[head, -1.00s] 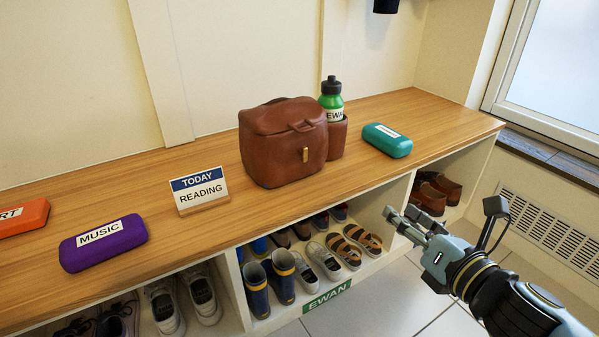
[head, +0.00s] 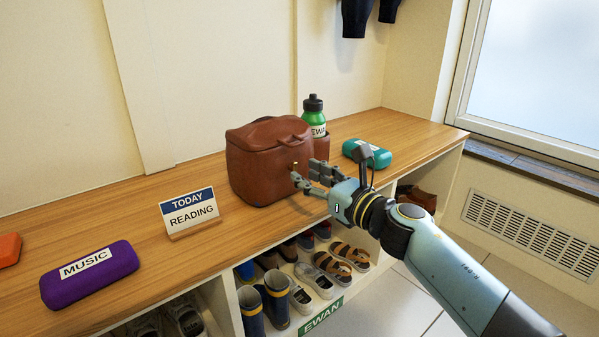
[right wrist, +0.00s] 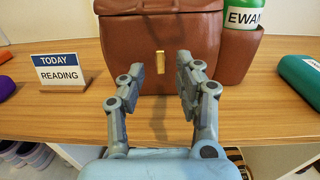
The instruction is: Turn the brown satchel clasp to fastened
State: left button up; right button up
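The brown satchel (head: 262,165) stands upright on the wooden bench top with its flap down. Its small brass clasp (right wrist: 160,64) shows upright on the satchel's front in the right wrist view. In the head view my right gripper mostly hides the clasp. My right gripper (head: 304,174) is in front of the satchel, and it also shows in the right wrist view (right wrist: 161,66). Its two fingers are apart with nothing between them, and the clasp lies beyond the gap. I cannot tell whether the fingertips touch the satchel. My left gripper is not in view.
A green bottle (head: 314,116) sits in the satchel's side pocket. A teal case (head: 367,153) lies to the right. A READING sign (head: 190,213) and a purple MUSIC case (head: 90,275) stand left. Shoes fill the cubbies below. The bench in front of the satchel is narrow.

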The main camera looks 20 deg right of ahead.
aim_at(296, 169)
jog(key=shift+x, duration=1.5)
grip_shut()
